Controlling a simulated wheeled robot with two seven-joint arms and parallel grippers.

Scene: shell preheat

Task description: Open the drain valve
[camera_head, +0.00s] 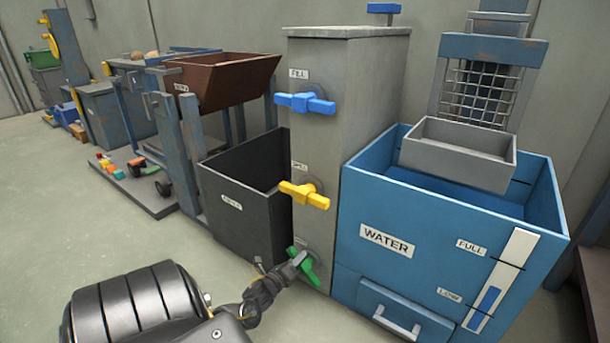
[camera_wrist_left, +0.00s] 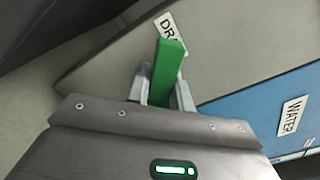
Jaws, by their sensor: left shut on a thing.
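The green drain valve handle (camera_head: 303,266) sits low on the grey column (camera_head: 345,150), under the yellow and blue handles. It slants down to the right in the head view. My left gripper (camera_head: 294,262) is at this handle and shut on it. In the left wrist view the green handle (camera_wrist_left: 168,70) stands between the two fingers of my left gripper (camera_wrist_left: 163,92). A label starting "DR" (camera_wrist_left: 168,24) is partly hidden behind the handle. My right gripper is in neither view.
The blue WATER tank (camera_head: 365,262), with a level gauge (camera_head: 502,280) and a grey tray (camera_head: 455,155), stands right of the column. A yellow handle (camera_head: 305,194) and a blue handle (camera_head: 305,103) are above. A black bin (camera_head: 245,205) stands left.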

